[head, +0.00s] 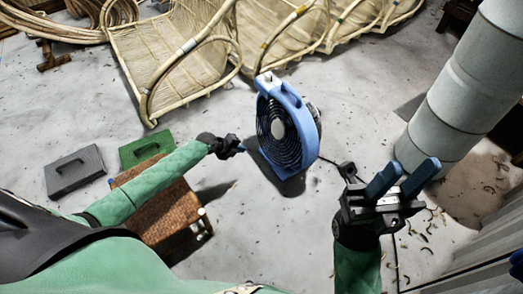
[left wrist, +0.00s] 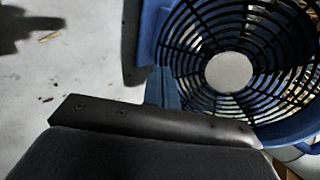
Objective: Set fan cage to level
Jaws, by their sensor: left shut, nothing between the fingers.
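The blue fan (head: 287,125) stands on the concrete floor in the middle of the head view. Its round black cage, with a pale hub, faces left and toward me. I cannot tell its exact tilt. In the left wrist view, the cage (left wrist: 208,105) fills the upper right, close to the camera. My left gripper (head: 240,149) is shut and empty, just left of the fan's lower housing. I cannot tell whether its tip touches the fan. My right gripper (head: 403,174) is open and empty, to the right of the fan, with its blue fingers apart.
Rattan frames (head: 175,62) line the back. A thick grey duct (head: 455,90) rises at the right. A cable (head: 329,161) runs from the fan.

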